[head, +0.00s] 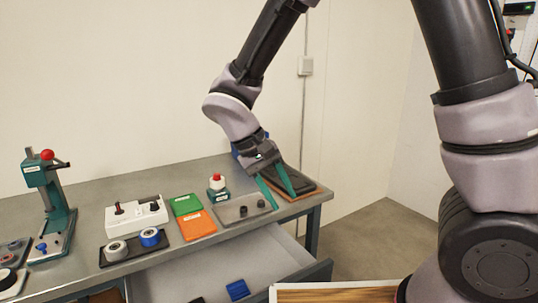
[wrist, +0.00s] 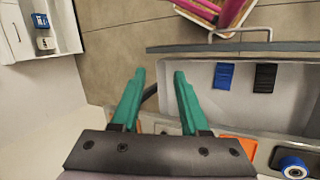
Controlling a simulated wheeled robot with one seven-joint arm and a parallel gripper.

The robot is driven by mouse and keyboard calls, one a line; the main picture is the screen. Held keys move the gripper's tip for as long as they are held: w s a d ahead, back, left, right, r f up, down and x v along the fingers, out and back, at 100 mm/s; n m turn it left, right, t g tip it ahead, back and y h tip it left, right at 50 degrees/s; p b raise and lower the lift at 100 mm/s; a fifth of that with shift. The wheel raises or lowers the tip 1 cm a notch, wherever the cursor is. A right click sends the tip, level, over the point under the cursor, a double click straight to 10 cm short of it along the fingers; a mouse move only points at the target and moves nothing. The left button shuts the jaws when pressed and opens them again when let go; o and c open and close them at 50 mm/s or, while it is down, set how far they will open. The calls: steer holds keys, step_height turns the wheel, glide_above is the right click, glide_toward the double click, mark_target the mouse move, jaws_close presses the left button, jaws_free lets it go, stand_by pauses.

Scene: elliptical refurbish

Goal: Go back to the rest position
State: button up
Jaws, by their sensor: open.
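My gripper (head: 286,202) is open, its two teal fingers spread and pointing down over the right end of the grey workbench (head: 170,181). In the wrist view my gripper (wrist: 158,75) shows nothing between its fingers. In the head view it is just in front of a dark flat object on a brown board (head: 313,191), which the fingers partly overlap. I cannot tell whether they touch it. My arm is bent and reaches out over the bench.
An open drawer (head: 215,264) sticks out below the bench front, holding a blue piece (head: 237,290) and a black piece (wrist: 265,78). A grey plate (head: 232,212), green (head: 186,204) and orange (head: 197,225) trays, a white control box (head: 136,215) and a teal press (head: 50,190) stand leftward.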

steer(key=d+r+m+t+y, duration=0.6)
steer(key=d+r+m+y, duration=0.1)
steer(key=d+r, duration=1.4)
steer(key=shift+s+d+r+m+t, duration=0.3)
steer(key=shift+d+r+m+t, duration=0.15)
steer(key=shift+d, duration=0.25)
